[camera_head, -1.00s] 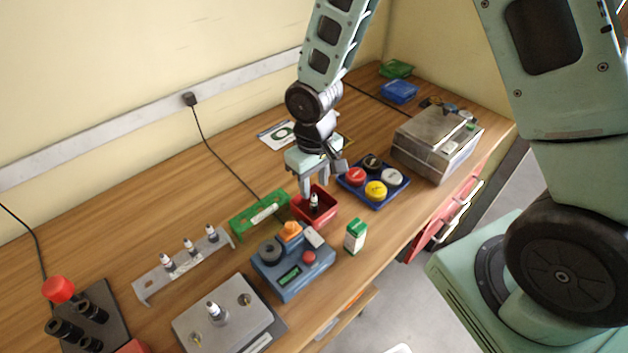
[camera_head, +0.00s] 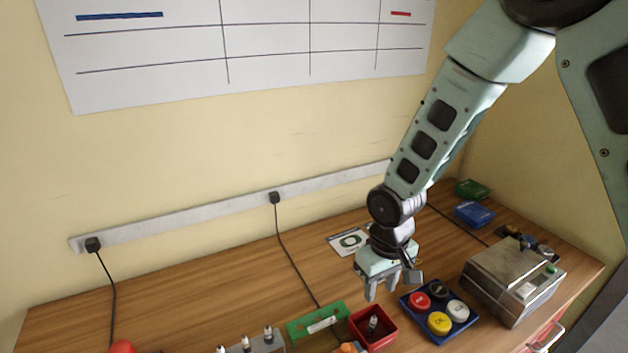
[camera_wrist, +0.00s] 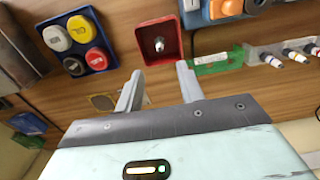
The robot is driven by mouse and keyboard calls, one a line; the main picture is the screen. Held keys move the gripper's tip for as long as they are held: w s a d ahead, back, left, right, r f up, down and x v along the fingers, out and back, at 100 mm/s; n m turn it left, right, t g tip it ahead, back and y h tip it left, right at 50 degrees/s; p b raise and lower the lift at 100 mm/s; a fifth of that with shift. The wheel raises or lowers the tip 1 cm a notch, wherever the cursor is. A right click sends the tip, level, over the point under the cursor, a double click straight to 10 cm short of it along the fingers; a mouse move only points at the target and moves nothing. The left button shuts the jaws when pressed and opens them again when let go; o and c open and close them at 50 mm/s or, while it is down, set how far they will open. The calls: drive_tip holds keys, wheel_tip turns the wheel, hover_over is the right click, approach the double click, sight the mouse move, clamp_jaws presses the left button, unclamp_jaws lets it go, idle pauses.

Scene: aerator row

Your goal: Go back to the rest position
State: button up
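My gripper (camera_head: 383,288) hangs over the bench, a little above and behind the red tray (camera_head: 388,341). In the wrist view my gripper (camera_wrist: 158,82) has its two fingers spread apart, with nothing between them. A small dark bottle-like part with a pale tip (camera_head: 373,323) stands in the red tray; it also shows in the wrist view (camera_wrist: 159,45), apart from the fingers.
A blue tray with coloured round lids (camera_head: 409,309) lies right of the red tray, with a metal box (camera_head: 513,280) beyond it. A green holder (camera_head: 318,322) and a rack of small bottles (camera_head: 268,346) stand to the left. The bench behind is mostly clear.

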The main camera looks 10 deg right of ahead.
drive_tip(key=s+a+r+n+b, duration=0.2)
drive_tip(key=s+a+r+b, duration=0.1)
drive_tip(key=s, duration=0.7)
drive_tip(key=s+a+r+n+b, duration=0.2)
drive_tip(key=s+a+r+b, duration=0.1)
drive_tip(key=s, duration=0.7)
wheel_tip(320, 180, up, 2)
drive_tip(key=shift+a+r+y+b, duration=0.15)
drive_tip(key=shift+y+b, duration=0.15)
drive_tip(key=shift+b, duration=0.5)
